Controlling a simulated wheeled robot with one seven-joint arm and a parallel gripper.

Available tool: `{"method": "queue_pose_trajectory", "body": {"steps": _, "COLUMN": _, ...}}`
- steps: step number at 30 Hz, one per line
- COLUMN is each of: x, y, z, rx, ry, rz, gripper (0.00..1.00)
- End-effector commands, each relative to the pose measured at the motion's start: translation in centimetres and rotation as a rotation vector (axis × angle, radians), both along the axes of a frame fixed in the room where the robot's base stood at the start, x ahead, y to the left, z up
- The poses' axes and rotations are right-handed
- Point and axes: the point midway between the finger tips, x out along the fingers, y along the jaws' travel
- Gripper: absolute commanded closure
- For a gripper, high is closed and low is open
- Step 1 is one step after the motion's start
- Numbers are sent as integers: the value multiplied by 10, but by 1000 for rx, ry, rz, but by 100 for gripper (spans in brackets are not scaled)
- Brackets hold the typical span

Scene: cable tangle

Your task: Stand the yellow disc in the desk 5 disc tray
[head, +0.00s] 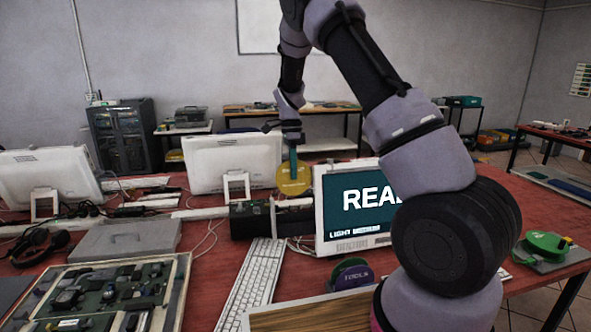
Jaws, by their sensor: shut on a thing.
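The yellow disc (294,178) hangs below my gripper (292,155), face toward the camera, with small print too fine to read. My gripper points down and is shut on the disc's upper edge. The disc is above the red table, near the left edge of the monitor with the "REA..." screen. A green disc and a purple disc marked "TOOLS" (354,280) stand on edge near the table's front. I cannot tell whether a tray holds them. No label for desk 5 can be read, and I cannot pick out its disc tray for certain.
The lit monitor (345,205) and a black box (250,221) stand close around the disc. A white keyboard (252,285), a parts board (105,295) and a grey laptop-like case (125,241) crowd the red table (208,262). Loose cables lie between them.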

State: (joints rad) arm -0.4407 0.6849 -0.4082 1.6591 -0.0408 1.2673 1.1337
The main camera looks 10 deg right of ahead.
Motion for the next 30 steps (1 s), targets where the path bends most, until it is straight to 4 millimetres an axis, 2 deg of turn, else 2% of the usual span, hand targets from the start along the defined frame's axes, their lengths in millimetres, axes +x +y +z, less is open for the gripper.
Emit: {"method": "queue_pose_trajectory", "body": {"steps": 30, "x": -14, "y": 0, "z": -68, "rx": 0, "ry": 0, "rz": 5, "gripper": 100}}
